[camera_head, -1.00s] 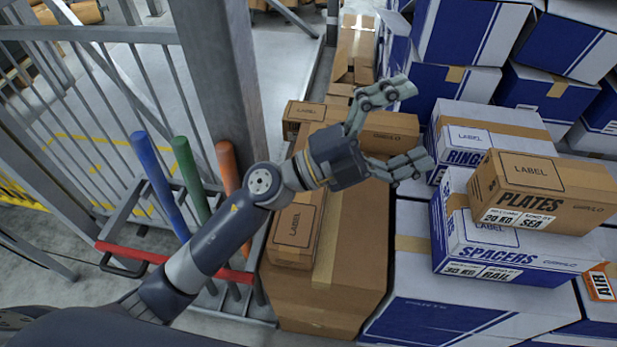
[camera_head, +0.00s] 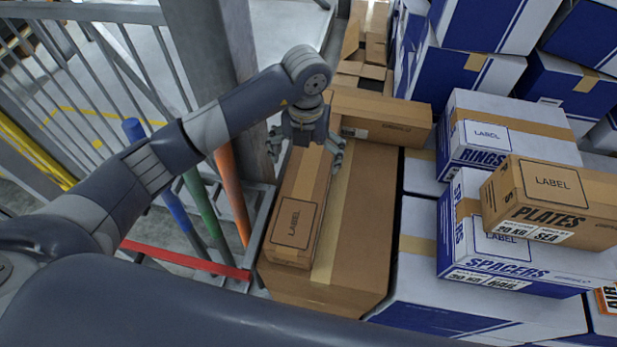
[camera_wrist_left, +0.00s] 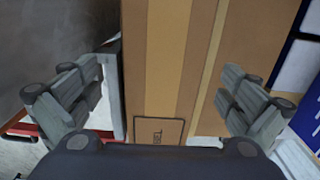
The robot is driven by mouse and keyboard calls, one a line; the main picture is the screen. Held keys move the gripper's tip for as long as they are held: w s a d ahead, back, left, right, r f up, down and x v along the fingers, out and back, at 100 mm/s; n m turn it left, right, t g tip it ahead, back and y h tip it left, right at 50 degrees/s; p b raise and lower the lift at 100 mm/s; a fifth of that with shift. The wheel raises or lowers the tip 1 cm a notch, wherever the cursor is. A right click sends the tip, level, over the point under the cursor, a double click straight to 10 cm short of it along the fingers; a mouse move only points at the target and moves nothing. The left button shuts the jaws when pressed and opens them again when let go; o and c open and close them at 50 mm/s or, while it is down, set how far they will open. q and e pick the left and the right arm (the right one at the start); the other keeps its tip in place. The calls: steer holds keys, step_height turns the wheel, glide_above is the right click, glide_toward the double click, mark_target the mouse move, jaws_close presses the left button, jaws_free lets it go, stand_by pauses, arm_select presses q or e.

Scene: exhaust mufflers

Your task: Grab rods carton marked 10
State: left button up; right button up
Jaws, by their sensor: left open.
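A long brown carton (camera_head: 296,222) with a "LABEL" panel lies on top of a larger brown box (camera_head: 365,225). It also fills the middle of the left wrist view (camera_wrist_left: 152,70). No "RODS" or "10" marking is readable on it. My left gripper (camera_head: 306,158) points down over the far part of this carton. Its fingers are spread to either side of the carton in the left wrist view (camera_wrist_left: 160,88), open and empty. I cannot tell how far above it the fingertips are. My right gripper is not in view.
Another brown carton (camera_head: 385,117) lies crosswise just behind. A "RINGS" box (camera_head: 505,140), a "SPACERS" box (camera_head: 530,255) and a "PLATES" carton (camera_head: 555,200) stand to the right. A grey post (camera_head: 215,60) and coloured upright handles (camera_head: 232,190) are close on the left.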

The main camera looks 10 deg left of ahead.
mark_target(308, 179)
arm_select(q)
steer(key=f, duration=0.5)
steer(key=f+p, duration=0.1)
steer(key=f, duration=0.2)
steer(key=shift+s+d+f, duration=0.15)
steer(key=shift+s+d, duration=0.05)
steer(key=shift+d, duration=0.05)
steer(key=c, duration=1.8)
